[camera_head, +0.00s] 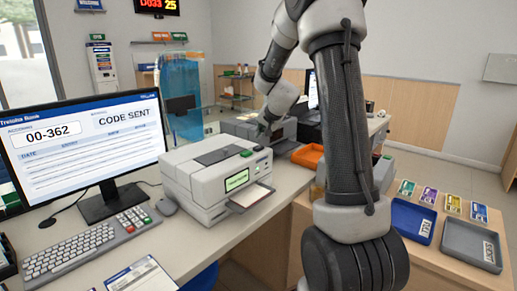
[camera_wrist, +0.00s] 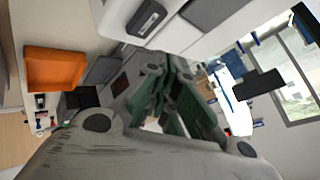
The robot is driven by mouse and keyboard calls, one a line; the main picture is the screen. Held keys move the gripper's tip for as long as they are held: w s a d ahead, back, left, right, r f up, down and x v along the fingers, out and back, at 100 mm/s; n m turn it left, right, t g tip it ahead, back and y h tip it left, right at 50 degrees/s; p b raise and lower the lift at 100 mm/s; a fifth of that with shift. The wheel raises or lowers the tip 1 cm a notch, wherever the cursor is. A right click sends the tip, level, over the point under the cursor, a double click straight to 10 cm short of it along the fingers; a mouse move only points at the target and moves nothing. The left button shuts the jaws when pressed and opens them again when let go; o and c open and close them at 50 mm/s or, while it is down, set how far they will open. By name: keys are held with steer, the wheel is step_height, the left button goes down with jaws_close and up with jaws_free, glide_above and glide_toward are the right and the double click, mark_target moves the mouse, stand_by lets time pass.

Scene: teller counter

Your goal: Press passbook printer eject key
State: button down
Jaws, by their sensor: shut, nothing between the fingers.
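The passbook printer (camera_head: 205,185) is a pale grey box on the counter in the head view. Its front has a lit green display (camera_head: 237,180), and a passbook (camera_head: 250,195) sticks out of the slot. A green key (camera_head: 247,153) and a small dark part (camera_head: 258,148) are on its top right edge; I cannot read their labels. My gripper (camera_head: 263,131) is small and dark there, just beyond the printer's far right corner. In the wrist view my gripper (camera_wrist: 168,85) is shut and empty, with the printer's pale casing (camera_wrist: 185,40) above it.
Blue (camera_head: 412,222) and grey (camera_head: 470,246) trays stand on the right counter.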

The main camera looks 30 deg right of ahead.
steer(key=shift+r, duration=1.45)
steer(key=s+a+f+n+g+y, duration=0.1)
steer(key=s+a+f+n+g, duration=0.15)
steer(key=s+f, duration=0.3)
steer(key=s+a+r+n, duration=0.2)
steer(key=s+r, duration=0.1)
steer(key=s, duration=0.8)
steer(key=s+a+r+n+g, duration=0.1)
steer(key=s+a+r+n, duration=0.2)
steer(key=s, duration=0.9)
steer(key=s+a+r+n+g, duration=0.1)
steer(key=s+a+r+n, duration=0.1)
steer(key=s, duration=1)
steer(key=shift+a+r, duration=0.75)
steer(key=shift+r, duration=0.1)
